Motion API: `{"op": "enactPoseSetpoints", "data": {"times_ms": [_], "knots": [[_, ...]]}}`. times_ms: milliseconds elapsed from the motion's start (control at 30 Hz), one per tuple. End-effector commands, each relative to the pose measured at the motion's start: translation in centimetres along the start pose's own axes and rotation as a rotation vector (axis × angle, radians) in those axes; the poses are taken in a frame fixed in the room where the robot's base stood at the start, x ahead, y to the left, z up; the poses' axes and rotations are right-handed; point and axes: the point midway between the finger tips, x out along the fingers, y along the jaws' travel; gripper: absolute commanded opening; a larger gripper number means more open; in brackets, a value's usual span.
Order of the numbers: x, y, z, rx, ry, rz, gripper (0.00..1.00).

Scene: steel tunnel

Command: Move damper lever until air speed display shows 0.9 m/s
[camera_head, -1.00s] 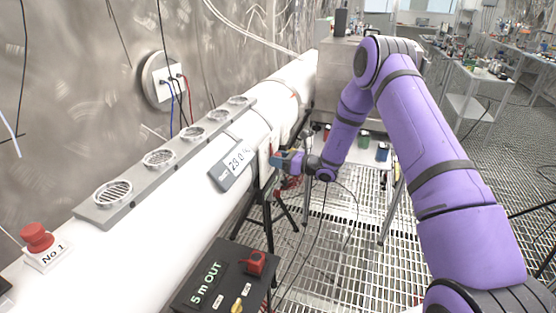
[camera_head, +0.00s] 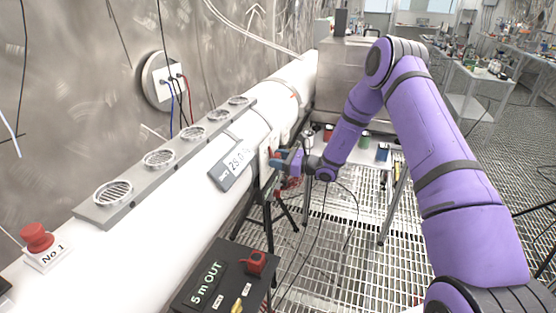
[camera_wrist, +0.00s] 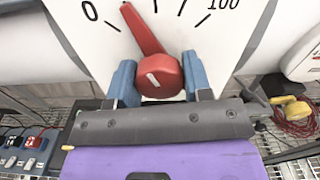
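The red damper lever (camera_wrist: 147,30) stands before a white dial plate (camera_wrist: 198,37) marked 0 to 100 in the wrist view. Its arm leans up and left, and its round knob has a white stripe. My gripper (camera_wrist: 158,78) has its two blue fingers on either side of the knob, seemingly touching it. In the head view my gripper (camera_head: 279,158) is at the side of the white duct, and the lever is mostly hidden. A grey display (camera_head: 232,168) on the duct shows small slanted digits, perhaps 25.0, with an unclear unit.
A black box (camera_head: 222,283) reading "5 m OUT" with a red switch stands below the duct. A grey bar (camera_head: 165,165) with round vents runs along the duct. Cables hang below my gripper.

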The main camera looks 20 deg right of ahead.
Motion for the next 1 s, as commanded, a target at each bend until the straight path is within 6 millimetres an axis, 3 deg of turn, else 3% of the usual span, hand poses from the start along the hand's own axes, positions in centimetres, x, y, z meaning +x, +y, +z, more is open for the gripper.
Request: {"op": "enactPoseSetpoints", "data": {"times_ms": [33, 100, 467, 1000], "knots": [[0.0, 0.0, 0.0, 0.0, 0.001, 0.0, 0.57], [0.0, 0.0, 0.0, 0.001, 0.001, 0.0, 0.71], [-0.6, -0.1, 0.0, 0.001, 0.001, -0.002, 0.71], [-9.3, -0.1, 0.0, 0.001, 0.0, -0.002, 0.71]]}}
